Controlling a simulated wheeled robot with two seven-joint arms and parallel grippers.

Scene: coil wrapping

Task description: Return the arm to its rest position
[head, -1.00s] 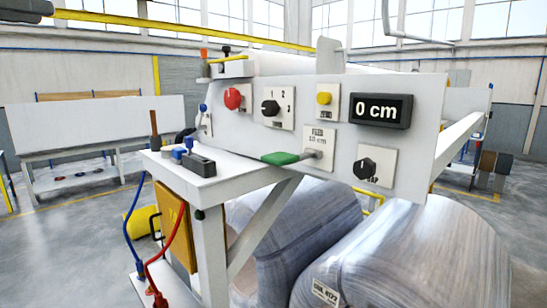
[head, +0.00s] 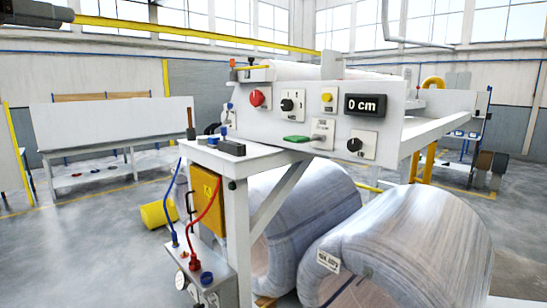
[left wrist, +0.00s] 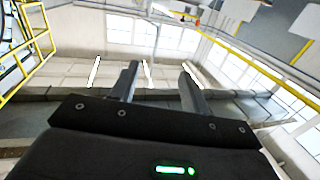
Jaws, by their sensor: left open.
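My left gripper (left wrist: 158,70) is open in the left wrist view. Its two dark fingers stand apart with nothing between them. My right gripper is in neither view.
The wrapping machine's control panel (head: 330,120) with a "0 cm" display (head: 365,105) stands ahead. A white side table (head: 215,158) and wrapped coils (head: 400,245) are below it. A yellow cylinder (head: 158,215) lies left. Open grey floor (head: 80,250) is at front left.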

